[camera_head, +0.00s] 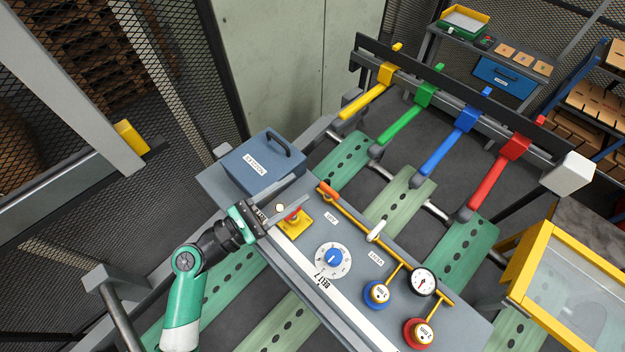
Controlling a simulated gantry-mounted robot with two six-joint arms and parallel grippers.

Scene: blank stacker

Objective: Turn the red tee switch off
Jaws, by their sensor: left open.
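What looks like the red tee switch (292,215) sits on a yellow base plate (297,227) on the grey console, left of the blue dial. Only part of its red handle shows, because my fingers cover some of it, so I cannot tell its exact angle. My left gripper (307,189) is open, with its two long fingers reaching over the yellow plate from the left. I cannot tell whether either finger touches the handle. My right gripper is not in view.
A grey-blue box (262,165) with a dark handle stands behind my left gripper. A yellow pipe with an orange-red lever (327,191), a white handle (376,231) and a gauge (422,282) crosses the console. A blue-pointer dial (333,260) and blue and red knobs (419,334) sit nearby.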

